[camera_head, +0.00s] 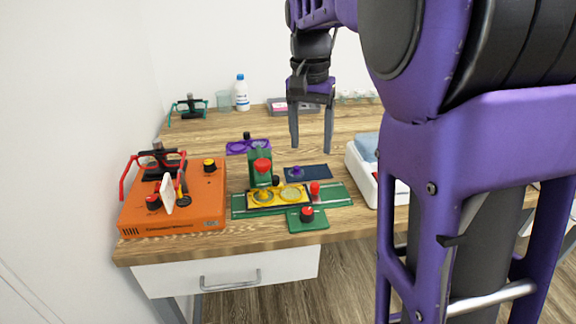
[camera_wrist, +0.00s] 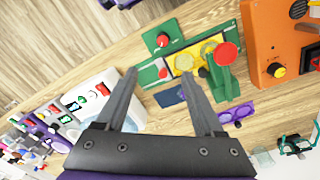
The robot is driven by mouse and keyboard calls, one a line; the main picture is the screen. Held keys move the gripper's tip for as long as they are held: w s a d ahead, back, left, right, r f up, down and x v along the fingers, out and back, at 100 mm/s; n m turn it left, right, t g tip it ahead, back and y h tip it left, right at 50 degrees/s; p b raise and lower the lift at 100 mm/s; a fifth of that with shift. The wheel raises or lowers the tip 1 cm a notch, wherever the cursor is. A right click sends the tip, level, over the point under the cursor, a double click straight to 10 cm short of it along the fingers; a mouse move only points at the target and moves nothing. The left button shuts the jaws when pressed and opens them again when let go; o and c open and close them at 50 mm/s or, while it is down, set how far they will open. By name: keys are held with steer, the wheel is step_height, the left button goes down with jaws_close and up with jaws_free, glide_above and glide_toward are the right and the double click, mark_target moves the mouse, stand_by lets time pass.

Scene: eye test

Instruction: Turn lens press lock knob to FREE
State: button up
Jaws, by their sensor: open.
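The lens press is a green base (camera_head: 340,196) with a yellow two-lens carriage (camera_head: 277,198) and a green column topped by a red knob (camera_head: 262,166). A red-and-black knob (camera_head: 306,213) sits on a small green plate (camera_head: 308,226) at the front; it also shows in the wrist view (camera_wrist: 162,40). Its markings are too small to read, so I cannot tell its setting. A smaller red knob (camera_head: 315,188) is at the base's right end. My gripper (camera_head: 311,150) is open and empty above the table, behind the press; it also shows in the wrist view (camera_wrist: 156,71).
An orange device (camera_head: 205,195) with knobs and red glasses stands left of the press. A white tray (camera_head: 358,175) is at the right. A bottle (camera_head: 241,94) stands at the back.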

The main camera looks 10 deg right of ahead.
steer(key=f, duration=0.1)
steer(key=b, duration=0.4)
glide_toward(307, 211)
steer(key=f, duration=0.8)
steer(key=shift+d+f, duration=0.25)
steer(key=shift+f, duration=0.05)
jaws_close()
